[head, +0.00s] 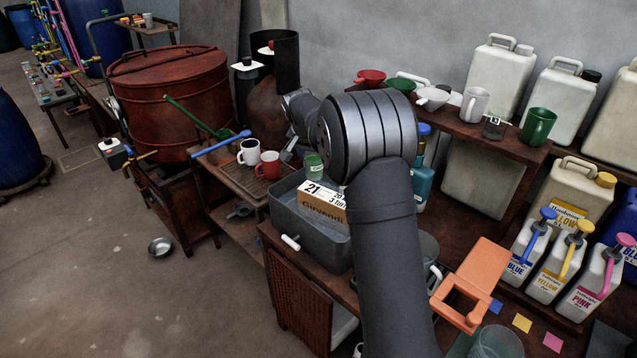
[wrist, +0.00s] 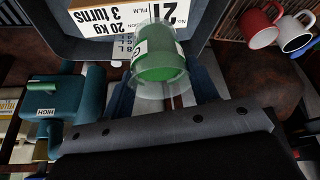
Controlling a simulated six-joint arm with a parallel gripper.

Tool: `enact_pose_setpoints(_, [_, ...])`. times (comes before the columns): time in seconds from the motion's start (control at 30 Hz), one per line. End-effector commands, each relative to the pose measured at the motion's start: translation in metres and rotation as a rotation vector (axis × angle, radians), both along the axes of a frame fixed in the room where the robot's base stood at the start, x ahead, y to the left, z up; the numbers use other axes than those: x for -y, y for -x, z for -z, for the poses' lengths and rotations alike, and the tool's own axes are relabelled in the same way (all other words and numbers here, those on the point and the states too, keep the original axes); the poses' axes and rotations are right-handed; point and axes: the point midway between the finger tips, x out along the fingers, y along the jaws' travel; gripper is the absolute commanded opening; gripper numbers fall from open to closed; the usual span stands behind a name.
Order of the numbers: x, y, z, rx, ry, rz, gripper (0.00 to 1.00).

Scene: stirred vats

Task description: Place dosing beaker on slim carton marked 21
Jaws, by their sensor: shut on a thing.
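The dosing beaker (wrist: 160,62) is clear with green contents and a white label. My gripper (wrist: 164,88) is shut on it in the wrist view. The beaker also shows in the head view (head: 314,165), just left of my arm. The slim carton marked 21 (head: 318,203) is brown with a white printed top and stands in a grey tub (head: 293,222). In the head view the beaker appears just behind the carton's top edge; I cannot tell whether they touch. In the wrist view the carton (wrist: 122,28) lies beyond the beaker, to its upper left. My arm hides most of my gripper in the head view.
A red mug (head: 267,166) and a white mug (head: 249,152) stand on a rack left of the tub. A teal jug (wrist: 78,98) is left of my gripper in the wrist view. An orange stand (head: 470,285) is right of my arm.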

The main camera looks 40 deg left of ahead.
Motion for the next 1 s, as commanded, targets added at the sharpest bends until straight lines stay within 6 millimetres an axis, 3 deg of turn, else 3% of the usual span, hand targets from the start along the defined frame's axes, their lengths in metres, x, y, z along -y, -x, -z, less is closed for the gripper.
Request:
enact_pose_setpoints(0.03, [0.0, 0.0, 0.011, -0.002, 0.003, 0.0, 0.14])
enact_pose_setpoints(0.5, [0.0, 0.0, 0.071, -0.001, 0.002, 0.002, 0.14])
enact_pose_setpoints(0.87, [0.0, -0.001, 0.075, 0.0, 0.0, 0.001, 0.14])
enact_pose_setpoints(0.9, [0.0, 0.0, 0.076, -0.001, 0.001, 0.001, 0.56])
enact_pose_setpoints(1.0, [0.0, -0.001, 0.075, 0.0, 0.0, 0.001, 0.76])
